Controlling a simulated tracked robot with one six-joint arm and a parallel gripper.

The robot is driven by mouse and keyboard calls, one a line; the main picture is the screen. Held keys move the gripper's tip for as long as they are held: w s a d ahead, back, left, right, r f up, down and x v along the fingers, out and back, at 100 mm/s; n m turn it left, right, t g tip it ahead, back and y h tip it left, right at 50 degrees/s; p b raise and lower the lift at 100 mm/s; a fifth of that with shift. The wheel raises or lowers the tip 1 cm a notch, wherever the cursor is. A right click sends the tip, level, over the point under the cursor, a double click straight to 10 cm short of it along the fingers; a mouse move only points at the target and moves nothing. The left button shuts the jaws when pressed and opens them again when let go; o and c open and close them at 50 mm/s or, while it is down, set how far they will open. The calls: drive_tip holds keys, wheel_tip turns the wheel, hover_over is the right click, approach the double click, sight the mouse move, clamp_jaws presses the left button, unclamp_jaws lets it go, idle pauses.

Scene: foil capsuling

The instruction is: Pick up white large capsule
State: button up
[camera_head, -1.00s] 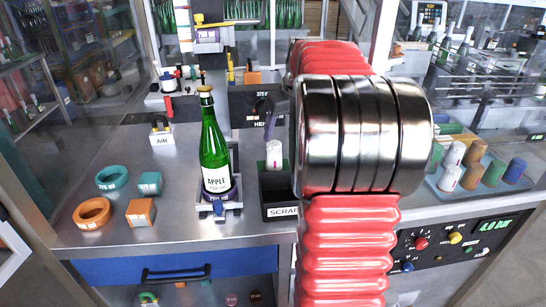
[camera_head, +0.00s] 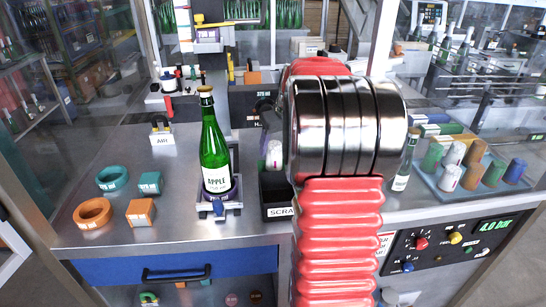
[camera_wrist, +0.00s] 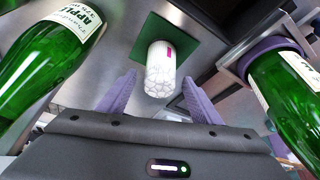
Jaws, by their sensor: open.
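In the head view the white capsule (camera_head: 273,154) shows just left of my arm, behind the scrap bin. My gripper (camera_wrist: 158,82) is open, with its purple fingers on either side of the capsule's near end in the picture. Gaps show between the capsule and both fingers, and nothing is gripped. In the head view my arm hides most of the gripper. Other white capsules (camera_head: 455,153) stand in the tray at the right.
A green bottle (camera_head: 214,150) stands in a holder left of the capsule. The black scrap bin (camera_head: 280,212) is in front. Another bottle (camera_head: 404,165) stands right of my arm. Orange and teal rings and blocks lie at the left. The capsule tray (camera_head: 430,183) is at right.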

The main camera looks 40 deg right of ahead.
drive_tip(key=shift+w+f, duration=0.15)
drive_tip(key=shift+f, duration=0.2)
drive_tip(key=shift+c, duration=0.2)
drive_tip(key=c, duration=0.7)
drive_tip(key=shift+c, duration=0.2)
